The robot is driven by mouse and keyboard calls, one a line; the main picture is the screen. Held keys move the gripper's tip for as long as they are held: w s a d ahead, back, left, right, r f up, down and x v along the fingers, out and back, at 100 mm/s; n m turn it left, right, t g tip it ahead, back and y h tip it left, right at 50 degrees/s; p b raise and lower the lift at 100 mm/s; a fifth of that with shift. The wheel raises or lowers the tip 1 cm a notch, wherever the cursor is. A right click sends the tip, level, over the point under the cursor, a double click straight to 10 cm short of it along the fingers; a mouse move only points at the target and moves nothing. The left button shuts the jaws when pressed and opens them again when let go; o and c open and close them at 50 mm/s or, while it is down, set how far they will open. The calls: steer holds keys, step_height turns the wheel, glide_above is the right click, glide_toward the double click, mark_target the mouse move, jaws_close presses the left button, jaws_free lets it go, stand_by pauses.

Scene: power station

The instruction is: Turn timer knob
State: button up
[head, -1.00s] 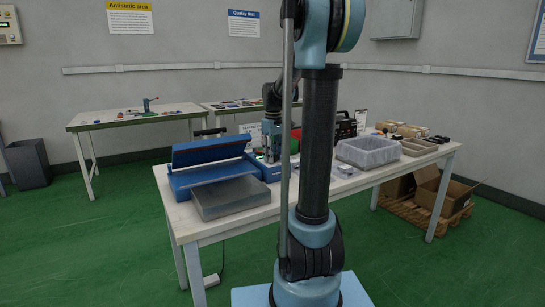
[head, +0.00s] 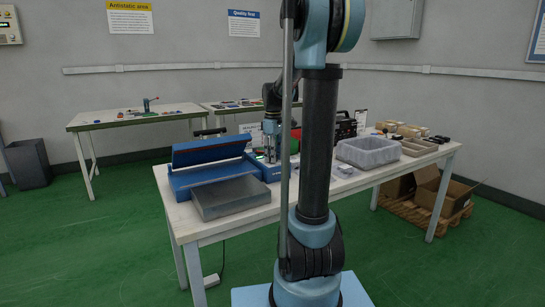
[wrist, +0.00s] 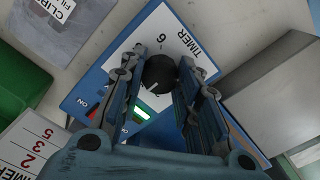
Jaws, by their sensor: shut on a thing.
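The black timer knob (wrist: 159,72) sits on the white label of a blue machine's panel, under the word TIMER and a 6. A white pointer line on the knob points to the lower left in the wrist view. My gripper (wrist: 160,82) has one finger on each side of the knob and is shut on it. In the head view my gripper (head: 271,141) points down at the machine's right end (head: 269,171); the knob is hidden there. The fingers cover part of the dial scale.
A green-lit switch (wrist: 145,110) marked ON lies close to the fingers. A grey box (head: 230,197) stands in front of the blue sealer (head: 208,152). A clear bin (head: 367,152) stands to the right. A green bin (wrist: 22,85) is on the wrist view's left.

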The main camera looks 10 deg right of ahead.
steer(key=shift+w+d, duration=0.1)
steer(key=o, duration=1.1)
step_height(320, 180, up, 12)
